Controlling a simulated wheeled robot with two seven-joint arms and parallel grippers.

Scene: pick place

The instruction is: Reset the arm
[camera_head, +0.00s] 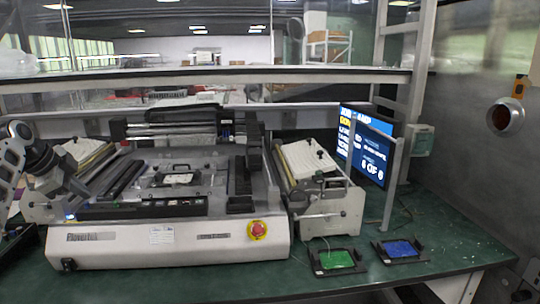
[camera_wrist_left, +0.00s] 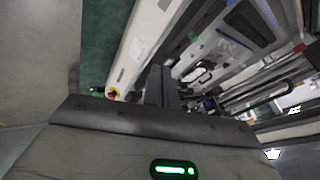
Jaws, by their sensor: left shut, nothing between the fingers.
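My left arm comes in at the left edge of the head view. Its left gripper (camera_head: 80,188) is over the left end of the white bench machine (camera_head: 170,240). In the left wrist view my left gripper's dark fingers (camera_wrist_left: 162,84) are together, with nothing between them. The machine's front and its red and yellow stop button (camera_wrist_left: 112,93) show beyond the fingers. Whether the fingertips touch the machine cannot be told. My right gripper is in neither view.
The machine stands on a green table (camera_head: 450,240). A smaller white device (camera_head: 325,190) is right of it. A green pad (camera_head: 336,260) and a blue pad (camera_head: 399,250) lie in black holders at the front right. A screen (camera_head: 368,145) stands behind. A shelf (camera_head: 230,75) crosses above.

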